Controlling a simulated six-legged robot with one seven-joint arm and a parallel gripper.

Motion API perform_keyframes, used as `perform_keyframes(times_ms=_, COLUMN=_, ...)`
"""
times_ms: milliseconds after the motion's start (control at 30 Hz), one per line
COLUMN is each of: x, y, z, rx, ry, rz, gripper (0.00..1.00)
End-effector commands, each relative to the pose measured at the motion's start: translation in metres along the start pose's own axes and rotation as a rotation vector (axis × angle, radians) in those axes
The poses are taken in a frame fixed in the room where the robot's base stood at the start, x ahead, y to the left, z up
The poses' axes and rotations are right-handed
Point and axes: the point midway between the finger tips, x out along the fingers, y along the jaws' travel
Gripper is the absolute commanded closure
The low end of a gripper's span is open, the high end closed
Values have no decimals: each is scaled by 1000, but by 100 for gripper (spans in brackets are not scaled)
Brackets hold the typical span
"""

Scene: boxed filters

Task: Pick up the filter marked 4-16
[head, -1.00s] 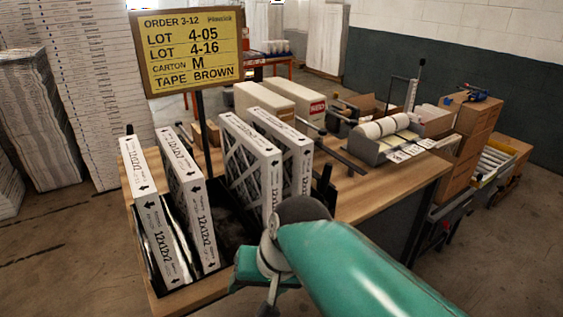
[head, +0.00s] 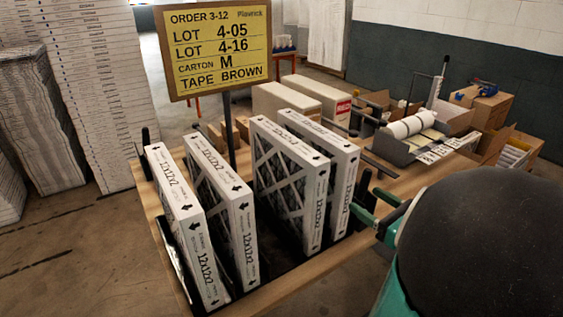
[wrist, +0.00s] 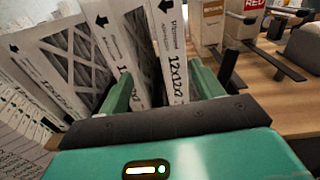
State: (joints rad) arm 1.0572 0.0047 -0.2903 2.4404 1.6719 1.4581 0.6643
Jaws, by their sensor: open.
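Several white-framed filters marked 12x12x2 stand upright in a dark rack on the table: the leftmost (head: 186,225), the second (head: 225,210), the third (head: 290,180) and the rightmost (head: 345,180). No lot number is readable on any of them, so I cannot tell which is 4-16. My gripper (head: 378,215) is open beside the near end of the rightmost filter, partly hidden by my arm. In the wrist view, the rightmost filter's printed edge (wrist: 176,62) appears between my green fingers (wrist: 163,92); contact is not visible.
The yellow order sign (head: 217,52) stands behind the rack and lists lots 4-05 and 4-16. Cartons (head: 315,98) and a roll dispenser (head: 405,135) occupy the table's back right. White stacks (head: 95,85) stand at left. Bare floor (head: 70,270) lies at front left.

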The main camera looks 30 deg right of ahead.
Motion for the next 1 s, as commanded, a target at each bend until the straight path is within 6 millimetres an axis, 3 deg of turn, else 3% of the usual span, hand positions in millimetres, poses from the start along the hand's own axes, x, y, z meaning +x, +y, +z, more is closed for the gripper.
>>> perform_keyframes(times_ms=67, x=-7, y=-11, z=-1, rx=25, ry=-17, rz=-39, gripper=34)
perform_keyframes(times_ms=167, x=-3, y=-14, z=0, rx=32, ry=-25, rz=-49, gripper=34)
perform_keyframes(times_ms=500, x=56, y=-13, z=1, rx=30, ry=-23, rz=-44, gripper=34)
perform_keyframes(times_ms=767, x=79, y=-13, z=2, rx=30, ry=-23, rz=-45, gripper=34)
perform_keyframes(times_ms=1000, x=116, y=-15, z=3, rx=29, ry=-23, rz=-44, gripper=34)
